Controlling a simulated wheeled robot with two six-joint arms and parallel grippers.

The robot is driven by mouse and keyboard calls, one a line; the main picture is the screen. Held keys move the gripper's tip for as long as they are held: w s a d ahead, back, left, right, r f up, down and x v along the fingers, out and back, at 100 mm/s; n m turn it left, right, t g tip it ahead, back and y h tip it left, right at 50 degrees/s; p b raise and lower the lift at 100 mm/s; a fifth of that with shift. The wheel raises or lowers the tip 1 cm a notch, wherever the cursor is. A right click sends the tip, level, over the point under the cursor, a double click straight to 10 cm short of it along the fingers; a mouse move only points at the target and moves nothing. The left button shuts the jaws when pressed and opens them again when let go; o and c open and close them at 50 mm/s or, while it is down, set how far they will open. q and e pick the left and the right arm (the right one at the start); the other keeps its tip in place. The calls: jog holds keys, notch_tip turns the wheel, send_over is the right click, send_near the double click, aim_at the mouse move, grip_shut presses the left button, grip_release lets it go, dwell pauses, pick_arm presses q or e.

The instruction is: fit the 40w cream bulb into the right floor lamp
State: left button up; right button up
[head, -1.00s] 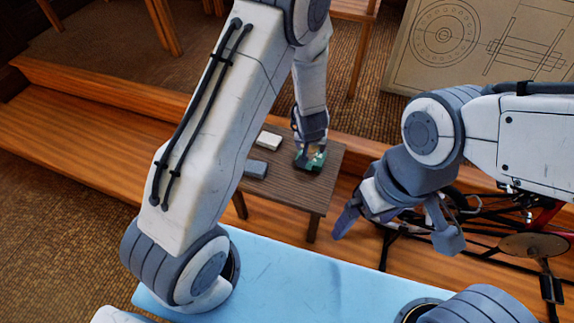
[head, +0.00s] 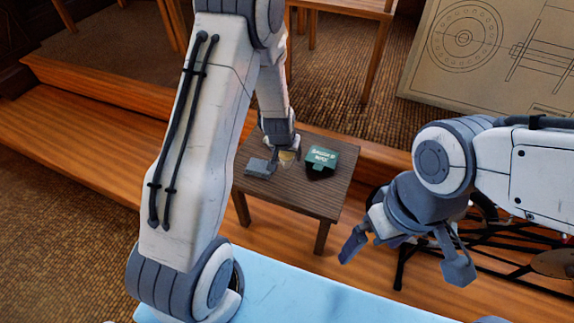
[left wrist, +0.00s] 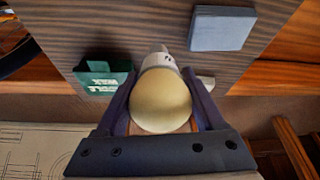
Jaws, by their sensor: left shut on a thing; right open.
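My left gripper (head: 284,152) is shut on the cream bulb (left wrist: 160,102), which lies between its two fingers in the left wrist view. The bulb's rounded glass faces the camera and its pale narrow base points away toward the small table. In the head view the bulb (head: 287,158) is a small yellowish patch below the gripper, over the table; its height above the top is hard to tell. My right gripper (head: 405,256) is open and empty, right of the table. I cannot make out the right floor lamp for certain in these views.
The small dark wooden table (head: 300,194) bears a green box (head: 322,160) with white lettering and a grey box (head: 260,168). A pale block (left wrist: 208,82) is partly hidden behind a finger. Dark tubular frames (head: 490,240) stand at right. A drawing board (head: 480,60) stands behind.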

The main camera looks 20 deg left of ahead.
aim_at(287, 162)
pick_arm(q)
jog(key=shift+f+b, duration=0.45)
jog(key=shift+f, duration=1.35)
jog(key=shift+f, duration=0.15)
jog(key=o, duration=1)
